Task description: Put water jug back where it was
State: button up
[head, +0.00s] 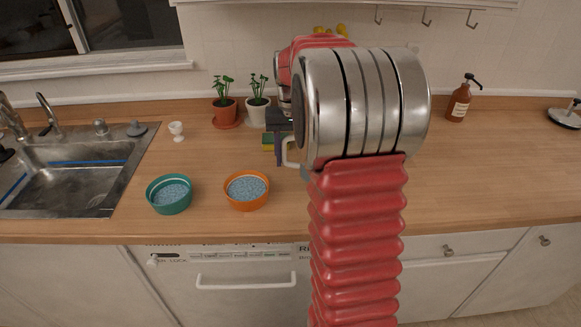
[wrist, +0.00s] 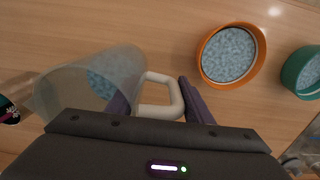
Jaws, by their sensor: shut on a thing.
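The water jug (wrist: 92,82) is clear with a white handle (wrist: 165,97). In the wrist view it sits at the left, with pale blue stuff visible through its wall. My gripper (wrist: 155,92) has its purple fingers on both sides of the handle and is shut on it. In the head view my arm hides most of the jug; only the white handle (head: 288,153) shows beside a purple finger of my gripper (head: 279,152). I cannot tell whether the jug touches the counter.
An orange bowl (head: 262,201) and a teal bowl (head: 158,204), both with blue contents, stand near the counter's front edge. The sink (head: 75,180) is left. Counter right of my arm is mostly clear.

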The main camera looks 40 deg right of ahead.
aim_at(292, 166)
jog(key=shift+f, duration=1.8)
jog(key=shift+f, duration=0.1)
jog(key=o, duration=1.6)
jog(key=shift+o, duration=0.2)
notch_tip(292, 166, up, 12)
jog(key=shift+r, duration=0.1)
